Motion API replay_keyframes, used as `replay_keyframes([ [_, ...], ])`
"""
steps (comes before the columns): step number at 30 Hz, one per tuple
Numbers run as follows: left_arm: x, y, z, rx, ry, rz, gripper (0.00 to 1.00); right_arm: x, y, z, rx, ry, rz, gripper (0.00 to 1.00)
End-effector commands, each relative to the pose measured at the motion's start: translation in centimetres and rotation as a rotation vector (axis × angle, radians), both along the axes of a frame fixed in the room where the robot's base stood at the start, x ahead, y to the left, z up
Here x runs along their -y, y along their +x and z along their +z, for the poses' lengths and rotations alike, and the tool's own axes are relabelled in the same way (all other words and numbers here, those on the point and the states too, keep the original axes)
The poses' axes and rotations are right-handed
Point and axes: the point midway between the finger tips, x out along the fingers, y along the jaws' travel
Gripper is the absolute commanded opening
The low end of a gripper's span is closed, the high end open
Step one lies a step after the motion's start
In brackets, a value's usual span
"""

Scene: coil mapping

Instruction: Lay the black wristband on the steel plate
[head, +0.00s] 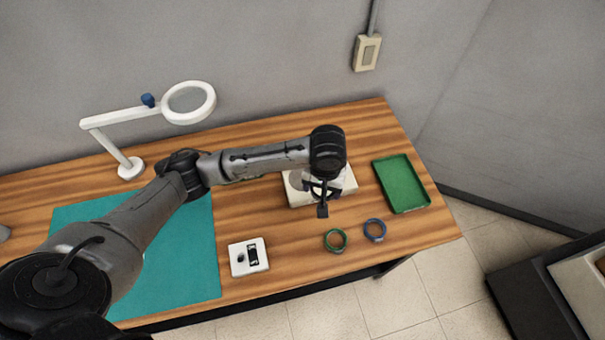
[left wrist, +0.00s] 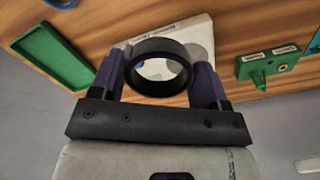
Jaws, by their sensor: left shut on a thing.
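The black wristband (left wrist: 158,68) is a dark ring held between the two purple-blue fingers of my left gripper (left wrist: 160,75) in the left wrist view. In the head view my left gripper (head: 322,188) is over the white device (head: 297,192) near the back right of the table. My arm hides much of this device. In the left wrist view the white device (left wrist: 193,32) lies behind the band, and pale grey surfaces show through and beside the ring. I cannot tell clearly which is the steel plate, or the gap to it. My right gripper is not in view.
A green tray (head: 402,183) lies right of the device. A green ring (head: 335,240) and a blue ring (head: 375,229) lie in front. A white box (head: 248,256) and teal mat (head: 185,270) are left. A green labelled block (left wrist: 268,65) and magnifier lamp (head: 128,167) stand nearby.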

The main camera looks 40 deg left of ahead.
Motion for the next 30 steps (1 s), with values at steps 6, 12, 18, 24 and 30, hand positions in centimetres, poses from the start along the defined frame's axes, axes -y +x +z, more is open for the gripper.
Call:
replay_keyframes([
  [6, -3.5, 1.2, -2.7, -0.003, 0.006, 0.023, 0.47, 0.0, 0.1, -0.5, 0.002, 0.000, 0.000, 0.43],
  [12, -7.2, 2.7, -5.1, -0.003, 0.005, 0.021, 0.47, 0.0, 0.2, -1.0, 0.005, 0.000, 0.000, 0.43],
  [18, -9.7, 3.8, -6.6, -0.002, 0.004, 0.018, 0.47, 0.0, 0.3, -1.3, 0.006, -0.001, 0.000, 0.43],
  [24, -10.6, 4.2, -7.2, -0.001, 0.003, 0.015, 0.47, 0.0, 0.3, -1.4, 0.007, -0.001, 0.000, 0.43],
  [30, -10.7, 4.2, -8.3, -0.002, 0.002, 0.015, 0.47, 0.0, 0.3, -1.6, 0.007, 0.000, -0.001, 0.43],
])
